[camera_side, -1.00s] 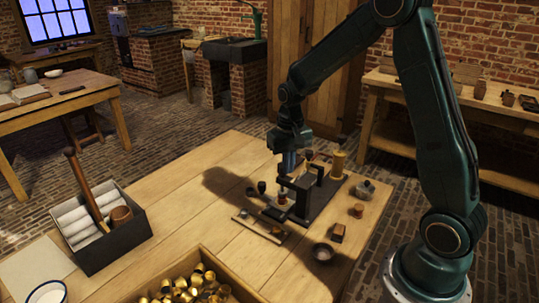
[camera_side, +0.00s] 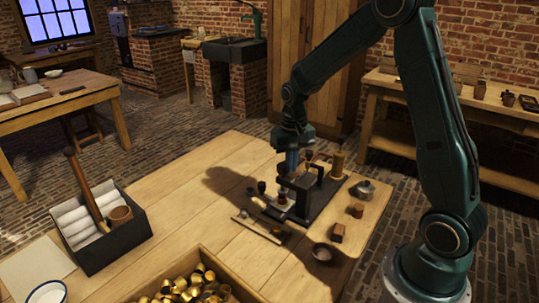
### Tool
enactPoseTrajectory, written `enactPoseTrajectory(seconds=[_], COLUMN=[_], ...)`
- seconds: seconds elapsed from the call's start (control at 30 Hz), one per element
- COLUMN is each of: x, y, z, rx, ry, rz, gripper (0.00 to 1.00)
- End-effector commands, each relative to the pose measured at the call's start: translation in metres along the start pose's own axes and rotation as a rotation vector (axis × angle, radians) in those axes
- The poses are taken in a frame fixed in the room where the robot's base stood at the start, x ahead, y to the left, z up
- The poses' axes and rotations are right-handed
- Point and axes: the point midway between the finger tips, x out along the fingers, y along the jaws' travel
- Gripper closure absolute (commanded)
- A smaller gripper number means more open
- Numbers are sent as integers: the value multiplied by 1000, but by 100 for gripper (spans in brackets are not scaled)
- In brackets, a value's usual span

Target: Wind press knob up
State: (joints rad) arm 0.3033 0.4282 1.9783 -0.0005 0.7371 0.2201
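A small black press (camera_side: 325,190) stands on a dark base toward the right end of the wooden table. Its upright frame has a dark block at the front. My gripper (camera_side: 291,166) points down at the top of the press, over the front block where the knob would be. The fingers look blue and close together there. The knob is hidden or too small to make out, so I cannot tell whether the fingers are around it. A small reddish-brown piece (camera_side: 282,197) sits low under the front block.
A brass cylinder (camera_side: 338,165) stands behind the press. A metal pot (camera_side: 366,189), small brown blocks (camera_side: 338,232) and a dark bowl (camera_side: 323,252) lie to the right and front. A grey box (camera_side: 120,238) and a crate of brass cups (camera_side: 190,285) are at left and front.

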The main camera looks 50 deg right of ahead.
Motion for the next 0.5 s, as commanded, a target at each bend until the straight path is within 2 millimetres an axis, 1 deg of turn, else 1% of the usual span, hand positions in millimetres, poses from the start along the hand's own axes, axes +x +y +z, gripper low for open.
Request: enactPoseTrajectory(seconds=[0.17, 0.5], x=[0, 0], y=[1, 4], z=[-1, 6], rx=[3, 2], ry=[7, 4], rz=[0, 0], gripper=[100, 100])
